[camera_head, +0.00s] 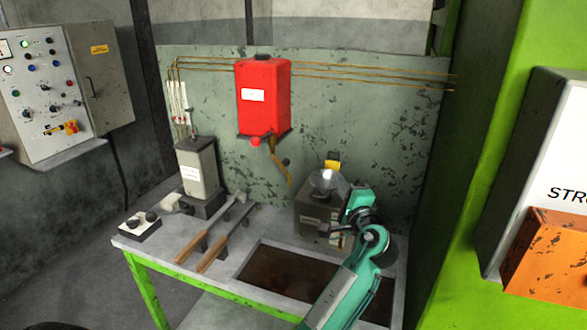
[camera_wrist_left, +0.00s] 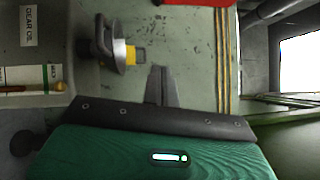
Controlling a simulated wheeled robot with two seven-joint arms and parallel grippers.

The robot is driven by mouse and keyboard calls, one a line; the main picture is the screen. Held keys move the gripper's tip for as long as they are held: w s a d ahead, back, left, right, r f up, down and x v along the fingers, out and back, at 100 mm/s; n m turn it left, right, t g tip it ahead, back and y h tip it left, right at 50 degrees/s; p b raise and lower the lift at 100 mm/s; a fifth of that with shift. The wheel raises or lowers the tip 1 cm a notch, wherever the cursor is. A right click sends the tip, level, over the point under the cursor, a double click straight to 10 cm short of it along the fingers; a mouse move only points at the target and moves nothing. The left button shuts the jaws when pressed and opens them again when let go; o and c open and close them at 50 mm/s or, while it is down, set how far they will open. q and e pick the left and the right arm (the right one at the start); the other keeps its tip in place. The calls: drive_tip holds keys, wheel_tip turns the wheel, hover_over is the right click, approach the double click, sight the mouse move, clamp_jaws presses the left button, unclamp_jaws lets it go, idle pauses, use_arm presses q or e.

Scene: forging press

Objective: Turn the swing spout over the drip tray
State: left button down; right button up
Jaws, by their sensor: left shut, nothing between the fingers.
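The brass swing spout (camera_head: 282,169) hangs under the red tank (camera_head: 263,96) on the back panel, slanting down to the right, with a dark knob beside it. A dark sunken tray (camera_head: 280,273), which looks like the drip tray, lies in the bench top below; my arm hides its right part. My left gripper (camera_head: 324,230) is shut and empty in front of the grey gear-oil box, below and right of the spout, apart from it. Its closed fingers show in the left wrist view (camera_wrist_left: 162,84). That view shows only the tank's edge (camera_wrist_left: 190,2). My right gripper is out of view.
Two wooden-handled hammers (camera_head: 215,240), a grey canister (camera_head: 198,170) and a small knobbed box (camera_head: 139,226) stand on the left. A green column (camera_head: 490,140) bounds the right side.

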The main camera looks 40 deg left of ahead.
sight(280, 164)
use_arm(q)
drive_tip(key=a+g+p, duration=0.1)
drive_tip(key=a, duration=0.2)
drive_tip(key=w+a+r+n+g+y+p, duration=0.1)
drive_tip(key=a, duration=0.2)
drive_tip(key=a+r+g+p, duration=0.1)
drive_tip(key=a, duration=0.2)
drive_tip(key=shift+w+n+g+y+p, duration=0.15)
drive_tip(key=shift+n+g+y+p, duration=0.15)
drive_tip(key=shift+n+g+p, duration=0.1)
drive_tip(key=s+a+p, duration=0.2)
drive_tip(key=a, duration=0.1)
drive_tip(key=shift+s+r, duration=0.15)
drive_tip(key=shift+s, duration=0.15)
